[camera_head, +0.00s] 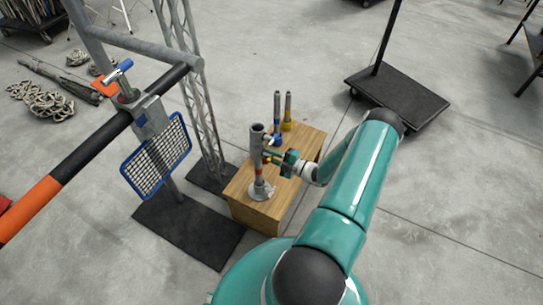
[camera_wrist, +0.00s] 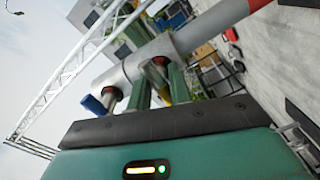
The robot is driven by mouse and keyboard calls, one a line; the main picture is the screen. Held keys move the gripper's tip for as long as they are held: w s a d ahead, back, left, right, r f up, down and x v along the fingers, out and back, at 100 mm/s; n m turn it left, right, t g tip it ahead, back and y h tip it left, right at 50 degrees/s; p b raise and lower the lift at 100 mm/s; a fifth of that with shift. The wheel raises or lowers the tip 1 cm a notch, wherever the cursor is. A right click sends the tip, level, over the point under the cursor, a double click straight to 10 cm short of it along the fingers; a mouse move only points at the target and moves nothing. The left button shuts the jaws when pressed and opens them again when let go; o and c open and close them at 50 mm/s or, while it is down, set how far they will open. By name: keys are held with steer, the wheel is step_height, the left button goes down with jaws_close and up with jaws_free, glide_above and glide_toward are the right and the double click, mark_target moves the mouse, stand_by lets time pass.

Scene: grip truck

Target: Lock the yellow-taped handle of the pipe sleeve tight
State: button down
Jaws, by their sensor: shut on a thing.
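A grey pipe sleeve (camera_head: 256,145) stands upright on a pipe with a red band and a round metal foot, on a wooden box (camera_head: 240,196). My gripper (camera_head: 274,158) is at the sleeve's right side. In the wrist view the sleeve (camera_wrist: 132,66) lies across, and my green fingers (camera_wrist: 161,85) reach up to it. The yellow-taped handle (camera_wrist: 165,94) shows between the fingers, which are shut on it. Its far end is partly hidden by them. A blue-ended handle (camera_wrist: 95,104) sticks out of the sleeve to the left, outside the fingers.
Two upright pipes, one with a blue lower part (camera_head: 277,112) and one with a yellow one (camera_head: 287,110), stand behind on the box. Left are a lattice truss (camera_head: 203,100) and a blue-framed mesh panel (camera_head: 157,158). A dark cart (camera_head: 398,96) stands at the back right.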

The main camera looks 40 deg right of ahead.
steer(key=shift+f, duration=0.15)
steer(key=c, duration=1.2)
jaws_free()
steer(key=v, duration=1.3)
steer(key=shift+s, duration=0.4)
